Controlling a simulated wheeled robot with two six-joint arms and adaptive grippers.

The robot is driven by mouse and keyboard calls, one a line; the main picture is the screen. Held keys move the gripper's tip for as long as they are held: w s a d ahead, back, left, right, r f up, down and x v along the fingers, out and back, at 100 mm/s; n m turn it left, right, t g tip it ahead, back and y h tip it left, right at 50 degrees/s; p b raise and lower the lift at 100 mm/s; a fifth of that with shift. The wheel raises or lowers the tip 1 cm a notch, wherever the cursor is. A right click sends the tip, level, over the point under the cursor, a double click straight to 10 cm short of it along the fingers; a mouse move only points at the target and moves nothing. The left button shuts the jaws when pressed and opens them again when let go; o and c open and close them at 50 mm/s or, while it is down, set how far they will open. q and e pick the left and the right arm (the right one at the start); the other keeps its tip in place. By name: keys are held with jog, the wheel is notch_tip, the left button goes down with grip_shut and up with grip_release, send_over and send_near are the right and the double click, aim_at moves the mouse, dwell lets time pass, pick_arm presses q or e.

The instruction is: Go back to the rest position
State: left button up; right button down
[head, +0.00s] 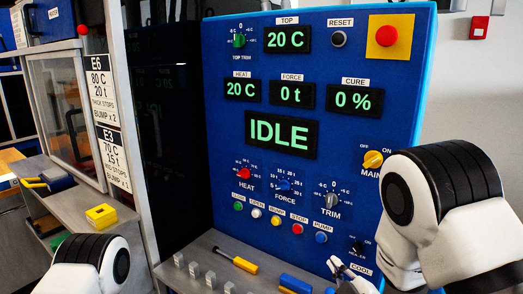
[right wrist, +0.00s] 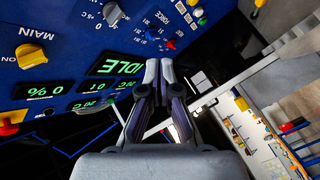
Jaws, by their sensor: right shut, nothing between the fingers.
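My right gripper (head: 338,266) shows at the lower right of the head view, in front of the lower part of the blue control panel (head: 225,180). It is shut and empty. In the right wrist view its two fingers (right wrist: 159,72) are together, with the panel behind them. I cannot tell whether the fingertips touch the panel. My left arm shows only as a white and black link at the bottom left; its gripper is out of view. The panel's main display (head: 281,132) reads IDLE.
A grey ledge (head: 200,258) below the panel holds a yellow-handled tool (head: 235,259), small grey blocks and a blue and yellow item (head: 295,284). A yellow block (head: 101,215) lies at the left. A yellow MAIN knob (head: 373,159) is close to my right arm.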

jog(key=s+d+f+m+g+h, duration=0.1)
jog(key=s+f+m+g, duration=0.1)
jog(key=f, duration=0.4)
jog(key=s+d+f+m+g+h, duration=0.1)
jog(key=s+d+f+m+g, duration=0.1)
jog(key=s+f, duration=0.2)
jog(key=s+d+f+m+g, duration=0.1)
jog(key=s+f+g, duration=0.1)
jog(key=f, duration=0.6)
jog(key=shift+s+d+f+m+g+h, duration=0.25)
jog(key=shift+s+m+g+h, duration=0.15)
jog(key=shift+s, duration=0.1)
jog(key=s+d+f+m+g, duration=0.25)
jog(key=s+f+g, duration=0.35)
jog(key=s, duration=0.6)
jog(key=s+d+f+m+g, duration=0.1)
jog(key=s+f+m+g, duration=0.3)
jog(key=s+f, duration=0.55)
pick_arm(q)
notch_tip(320, 180, down, 10)
jog(key=b, duration=1)
pick_arm(e)
notch_tip(320, 180, down, 8)
jog(key=s, duration=0.2)
jog(key=shift+s+r+h, duration=0.15)
jog(key=shift+r+h, duration=0.05)
jog(key=shift+h, duration=0.2)
pick_arm(q)
jog(key=shift+w+f, duration=0.1)
jog(key=shift+w, duration=0.05)
